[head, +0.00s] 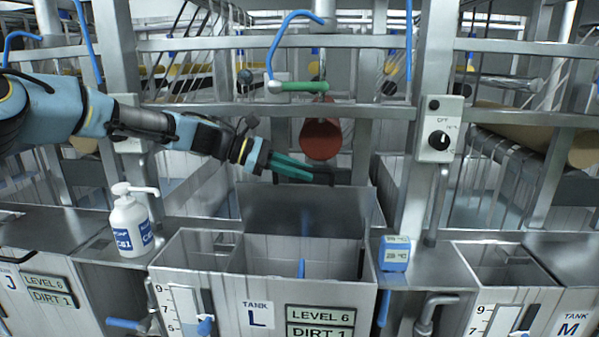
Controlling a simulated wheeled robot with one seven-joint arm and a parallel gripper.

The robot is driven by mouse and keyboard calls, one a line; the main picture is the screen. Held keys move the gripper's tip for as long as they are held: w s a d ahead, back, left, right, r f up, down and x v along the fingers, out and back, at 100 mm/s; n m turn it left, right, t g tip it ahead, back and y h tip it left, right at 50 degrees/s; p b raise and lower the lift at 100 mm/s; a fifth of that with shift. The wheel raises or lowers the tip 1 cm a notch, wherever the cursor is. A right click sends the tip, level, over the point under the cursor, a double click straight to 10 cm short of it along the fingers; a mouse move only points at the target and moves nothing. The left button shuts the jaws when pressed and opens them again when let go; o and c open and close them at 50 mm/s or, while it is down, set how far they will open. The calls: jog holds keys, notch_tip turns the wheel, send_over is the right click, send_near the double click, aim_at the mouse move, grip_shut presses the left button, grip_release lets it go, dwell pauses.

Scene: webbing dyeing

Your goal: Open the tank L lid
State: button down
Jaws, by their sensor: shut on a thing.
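Tank L (265,285), with its "TANK L" label (257,316), stands at the front centre, and its inside shows. The tank L lid (300,212) is a grey metal panel raised steeply at the back of the opening. My gripper (325,175) reaches in from the left with teal fingers and is shut at the lid's upper edge. The exact grip point is small and partly hidden by the fingers.
A white pump bottle (131,222) stands left of tank L, and a small blue-and-white box (395,253) stands to its right. A red-brown roll (320,132) hangs behind and above the lid.

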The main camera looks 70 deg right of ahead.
jog(key=shift+w+d, duration=0.2)
jog(key=shift+d, duration=0.2)
jog(key=c, duration=0.8)
grip_release()
jog(key=shift+c, duration=0.2)
jog(key=b+v, duration=0.4)
jog(key=v, duration=0.6)
jog(key=shift+w, duration=0.35)
jog(key=shift+a+r, duration=0.1)
jog(key=shift+a, duration=0.05)
